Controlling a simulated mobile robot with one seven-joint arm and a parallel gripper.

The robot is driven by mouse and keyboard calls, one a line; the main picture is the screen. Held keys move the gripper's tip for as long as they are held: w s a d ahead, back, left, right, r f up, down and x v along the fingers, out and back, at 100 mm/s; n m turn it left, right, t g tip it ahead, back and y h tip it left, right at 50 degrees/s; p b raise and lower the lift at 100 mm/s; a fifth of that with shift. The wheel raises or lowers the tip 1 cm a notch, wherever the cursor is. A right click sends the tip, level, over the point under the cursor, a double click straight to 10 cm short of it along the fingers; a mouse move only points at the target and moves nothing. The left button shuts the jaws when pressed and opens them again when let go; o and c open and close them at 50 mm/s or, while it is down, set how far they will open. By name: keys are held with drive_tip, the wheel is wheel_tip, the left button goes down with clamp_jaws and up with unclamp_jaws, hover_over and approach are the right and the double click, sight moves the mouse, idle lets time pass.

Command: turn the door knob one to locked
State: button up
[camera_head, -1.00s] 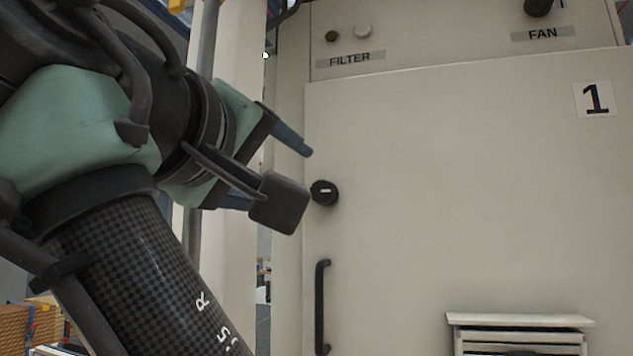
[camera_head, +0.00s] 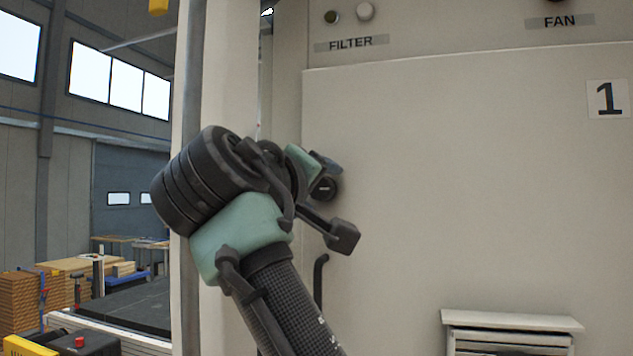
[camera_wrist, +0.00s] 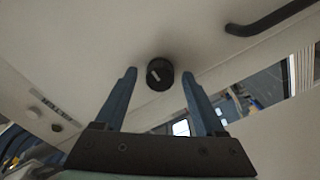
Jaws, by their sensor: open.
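The door knob (camera_head: 323,188) is a round black knob with a white mark, on the beige cabinet door (camera_head: 450,200) that carries the label "1" (camera_head: 607,99). In the wrist view the knob (camera_wrist: 160,74) shows its white mark tilted. My gripper (camera_wrist: 160,90) is open, its two blue fingers apart on either side of the knob in the picture. I cannot tell how much depth is left between fingertips and knob. In the head view my gripper (camera_head: 318,170) is right at the knob and partly hidden by my own wrist.
A black door handle (camera_head: 319,282) is below the knob; it also shows at upper right in the wrist view (camera_wrist: 268,20). FILTER (camera_head: 351,43) and FAN (camera_head: 560,21) labels are above the door. A slatted vent (camera_head: 512,322) is at lower right.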

clamp_jaws()
idle(0.5)
drive_tip(key=n, duration=0.4)
drive_tip(key=shift+n+p, duration=0.3)
drive_tip(key=shift+n, duration=0.1)
drive_tip(key=n+p, duration=0.1)
drive_tip(key=n, duration=0.3)
drive_tip(key=shift+n, duration=0.3)
drive_tip(key=n+p, duration=0.1)
drive_tip(key=n, duration=0.3)
drive_tip(key=shift+n, duration=0.3)
drive_tip(key=shift+n+p, duration=0.45)
drive_tip(key=shift+n, duration=1.55)
